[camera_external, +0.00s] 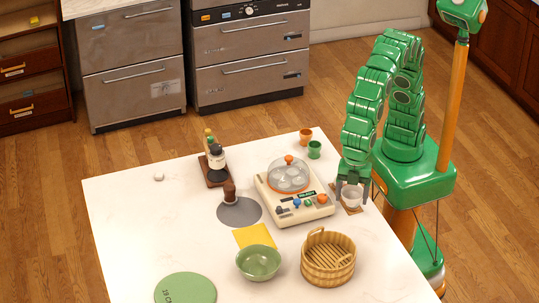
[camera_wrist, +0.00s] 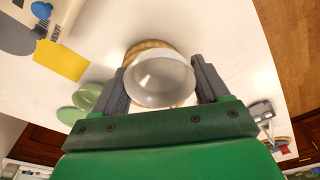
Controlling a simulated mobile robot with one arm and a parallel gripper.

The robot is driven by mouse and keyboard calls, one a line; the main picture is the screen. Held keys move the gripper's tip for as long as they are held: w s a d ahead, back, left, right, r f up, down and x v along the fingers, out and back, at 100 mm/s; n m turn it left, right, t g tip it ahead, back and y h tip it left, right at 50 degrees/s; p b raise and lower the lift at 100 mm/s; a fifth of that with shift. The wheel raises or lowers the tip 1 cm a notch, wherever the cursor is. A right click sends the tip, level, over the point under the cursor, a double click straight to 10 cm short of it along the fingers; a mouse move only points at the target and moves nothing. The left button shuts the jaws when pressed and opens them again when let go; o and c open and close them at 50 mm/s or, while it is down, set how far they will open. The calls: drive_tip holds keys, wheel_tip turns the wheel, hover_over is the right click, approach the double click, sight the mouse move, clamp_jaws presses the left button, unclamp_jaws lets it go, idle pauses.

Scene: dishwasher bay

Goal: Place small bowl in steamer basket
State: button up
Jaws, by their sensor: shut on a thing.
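In the wrist view the bowl (camera_wrist: 162,82) sits between the two grey fingers of my gripper (camera_wrist: 161,68). The steamer basket (camera_external: 328,274), round and woven tan with raised handles, stands on the table in front of the bowl. It looks empty. In the wrist view the basket (camera_wrist: 150,45) is mostly hidden behind the bowl.
A green bowl (camera_external: 259,263) stands left of the basket. A yellow cloth (camera_external: 256,236), a green disc (camera_external: 185,289) and a cream appliance (camera_external: 294,208) with a clear dome are nearby. Orange (camera_external: 306,135) and green (camera_external: 314,149) cups stand behind the appliance. The table's left part is mostly clear.

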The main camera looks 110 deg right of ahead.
drive_tip(key=w+a+f, duration=0.2)
drive_tip(key=w+f, duration=0.1)
drive_tip(key=w+a+f, duration=0.6)
drive_tip(key=w, duration=0.1)
drive_tip(key=shift+a, duration=0.15)
drive_tip(key=shift+w+a+f, duration=0.2)
drive_tip(key=shift+f, duration=1.65)
drive_tip(key=shift+f, duration=0.1)
drive_tip(key=o, duration=1.1)
